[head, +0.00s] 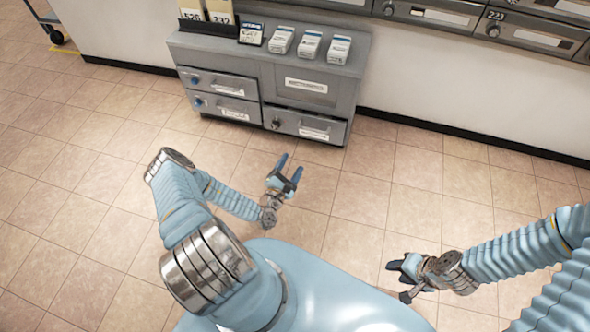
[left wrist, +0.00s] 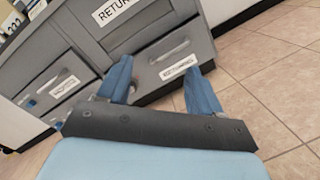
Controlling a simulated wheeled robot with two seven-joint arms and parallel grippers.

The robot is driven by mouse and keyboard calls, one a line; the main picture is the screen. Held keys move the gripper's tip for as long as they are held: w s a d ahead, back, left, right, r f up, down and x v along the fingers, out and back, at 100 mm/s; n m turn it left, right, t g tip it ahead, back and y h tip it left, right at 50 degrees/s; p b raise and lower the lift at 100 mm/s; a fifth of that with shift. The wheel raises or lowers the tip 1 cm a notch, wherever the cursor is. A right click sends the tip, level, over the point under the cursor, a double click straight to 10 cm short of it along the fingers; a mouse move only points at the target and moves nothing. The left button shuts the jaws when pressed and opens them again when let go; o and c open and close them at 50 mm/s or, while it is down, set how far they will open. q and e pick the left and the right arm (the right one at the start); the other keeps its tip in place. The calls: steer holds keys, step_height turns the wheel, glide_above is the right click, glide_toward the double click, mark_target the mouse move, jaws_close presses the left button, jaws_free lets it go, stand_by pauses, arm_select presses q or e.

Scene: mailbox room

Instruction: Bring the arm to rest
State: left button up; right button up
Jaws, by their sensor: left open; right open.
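My left arm comes in from the left of the head view. My left gripper (head: 289,173) is open and empty, above the tiled floor in front of the grey cabinet (head: 283,85). Its two blue fingers (left wrist: 158,88) stand apart in the left wrist view, with nothing between them but the cabinet front beyond. My right gripper (head: 392,278) is at the lower right of the head view, low beside my body and above the floor. It looks empty; its fingers are small and partly seen from above.
The cabinet has several drawers and a panel; small white boxes (head: 310,46) and number signs (head: 207,12) stand on top. Wall mailboxes (head: 490,25) are at the upper right. A cart (head: 52,25) shows at the upper left. The tiled floor (head: 400,190) around my arms is clear.

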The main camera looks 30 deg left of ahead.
arm_select(q)
steer(key=shift+w+d+h, duration=0.1)
steer(key=shift+d+h, duration=0.2)
steer(key=shift+d, duration=0.15)
